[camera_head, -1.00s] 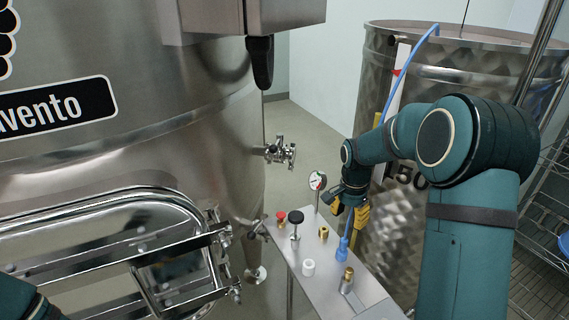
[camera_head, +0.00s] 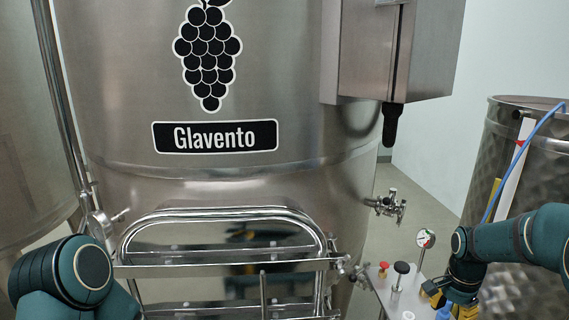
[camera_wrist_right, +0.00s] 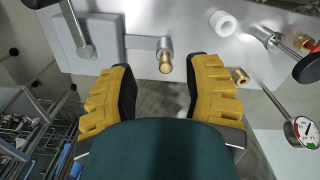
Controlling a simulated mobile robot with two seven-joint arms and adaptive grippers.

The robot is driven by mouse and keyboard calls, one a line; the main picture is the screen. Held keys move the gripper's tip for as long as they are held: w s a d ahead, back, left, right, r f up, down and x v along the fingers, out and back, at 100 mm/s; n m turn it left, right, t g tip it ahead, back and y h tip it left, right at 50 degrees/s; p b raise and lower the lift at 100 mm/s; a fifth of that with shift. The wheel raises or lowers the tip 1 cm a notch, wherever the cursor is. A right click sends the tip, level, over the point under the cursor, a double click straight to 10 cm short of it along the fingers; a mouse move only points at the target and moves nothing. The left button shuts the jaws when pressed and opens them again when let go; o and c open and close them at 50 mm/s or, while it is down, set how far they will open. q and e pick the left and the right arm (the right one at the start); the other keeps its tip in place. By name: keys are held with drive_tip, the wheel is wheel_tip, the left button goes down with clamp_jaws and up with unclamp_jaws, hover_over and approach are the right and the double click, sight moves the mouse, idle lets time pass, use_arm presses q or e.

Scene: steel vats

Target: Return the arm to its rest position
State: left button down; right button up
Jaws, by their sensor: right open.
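My right arm (camera_head: 520,240) comes in from the right in the head view, its teal links bent over the small steel table. My right gripper (camera_head: 455,302) has yellow fingers and is low at the right, over the table (camera_head: 388,290). In the right wrist view the gripper (camera_wrist_right: 160,68) is open, with nothing between its fingers. A brass-tipped fitting (camera_wrist_right: 165,62) lies just beyond the fingertips. My left arm (camera_head: 75,275) shows as teal links at the lower left of the head view; its gripper is out of view.
A large steel vat (camera_head: 250,185) labelled Glavento fills the middle, with a hatch and a tap (camera_head: 388,205). A gauge (camera_head: 425,238) and a black knob (camera_head: 401,268) stand on the table near my right gripper. Another vat (camera_head: 500,150) with a blue hose (camera_head: 518,150) is behind the right arm.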

drive_tip(key=s+a+f+n+y, duration=0.15)
drive_tip(key=a+f+n, duration=0.35)
drive_tip(key=a+f, duration=0.7)
drive_tip(key=s+a+f+n+y, duration=0.1)
drive_tip(key=s+a+f+n, duration=0.2)
drive_tip(key=s+a+f, duration=0.2)
drive_tip(key=s+a+f+n+t+y, duration=0.1)
drive_tip(key=s+a+f+n, duration=0.3)
drive_tip(key=s+a, duration=0.6)
drive_tip(key=shift+s+a+f+t, duration=0.15)
drive_tip(key=shift+a+f+t, duration=0.15)
drive_tip(key=shift+a+f, duration=0.5)
